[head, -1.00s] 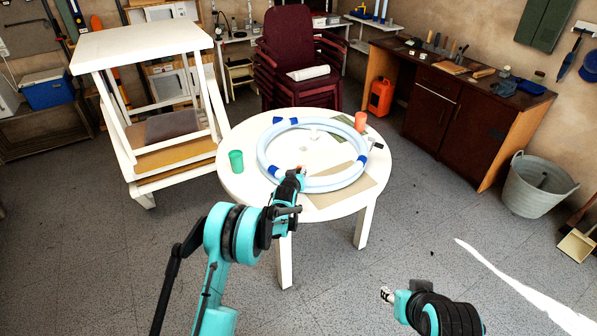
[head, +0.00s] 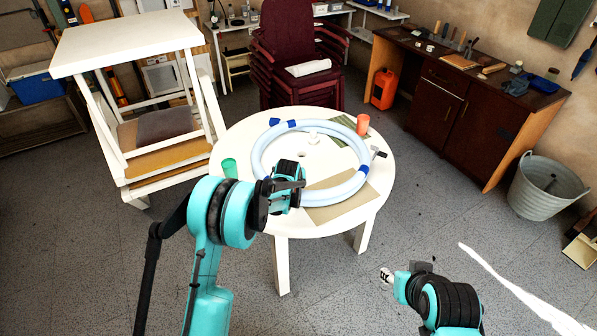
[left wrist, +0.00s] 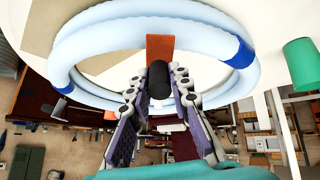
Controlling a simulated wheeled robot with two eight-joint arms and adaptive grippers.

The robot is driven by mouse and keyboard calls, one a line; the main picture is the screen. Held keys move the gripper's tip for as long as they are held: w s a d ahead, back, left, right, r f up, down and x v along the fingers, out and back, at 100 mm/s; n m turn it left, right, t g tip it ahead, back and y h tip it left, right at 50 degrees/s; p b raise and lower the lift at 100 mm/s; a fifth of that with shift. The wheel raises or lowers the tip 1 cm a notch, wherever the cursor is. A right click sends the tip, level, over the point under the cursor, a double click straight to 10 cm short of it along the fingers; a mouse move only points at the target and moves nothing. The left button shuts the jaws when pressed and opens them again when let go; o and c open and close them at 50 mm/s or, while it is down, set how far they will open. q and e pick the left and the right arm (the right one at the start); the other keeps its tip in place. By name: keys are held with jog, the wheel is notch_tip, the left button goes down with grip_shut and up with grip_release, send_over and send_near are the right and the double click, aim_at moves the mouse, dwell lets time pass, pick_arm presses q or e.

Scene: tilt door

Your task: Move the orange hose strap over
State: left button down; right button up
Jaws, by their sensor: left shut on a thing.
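The pale blue hose ring (head: 340,191) lies on the round white table and crosses the left wrist view (left wrist: 105,46). The orange hose strap (left wrist: 160,47) spans the hose's near stretch. A short black cylinder (left wrist: 159,80) sits at its near end, between my left fingertips. My left gripper (left wrist: 158,90) is shut on this black piece; in the head view it (head: 289,178) is over the ring's near-left side and hides the orange strap. Blue straps (head: 284,124) (left wrist: 239,53) mark other places on the hose. My right gripper (head: 386,276) is off the table, its fingers too small to read.
A green cup (head: 229,168) stands left of the ring, close to my left arm. An orange-red cup (head: 362,124) stands at the table's far right. A beige mat (head: 350,203) lies under the ring's near side. A white wooden frame (head: 155,155) stands left of the table.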

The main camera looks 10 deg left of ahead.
pick_arm(q)
jog(key=shift+w, duration=0.15)
jog(key=shift+w+f+g, duration=0.15)
jog(key=shift+g, duration=0.25)
jog(key=shift+w+d+g+p, duration=0.1)
jog(key=shift+w+g+p, duration=0.1)
jog(key=shift+g+p, duration=0.3)
jog(key=shift+w+f+g, duration=0.4)
jog(key=shift+g, duration=0.7)
jog(key=shift+w+f+g+y, duration=0.25)
jog(key=shift+f+g+y, duration=0.1)
jog(key=shift+g, duration=0.65)
pick_arm(e)
jog(key=shift+w+r, duration=0.6)
jog(key=shift+r, duration=0.15)
pick_arm(q)
jog(key=c, duration=1.4)
grip_release()
jog(key=shift+o, duration=0.2)
pick_arm(e)
jog(key=shift+w, duration=0.1)
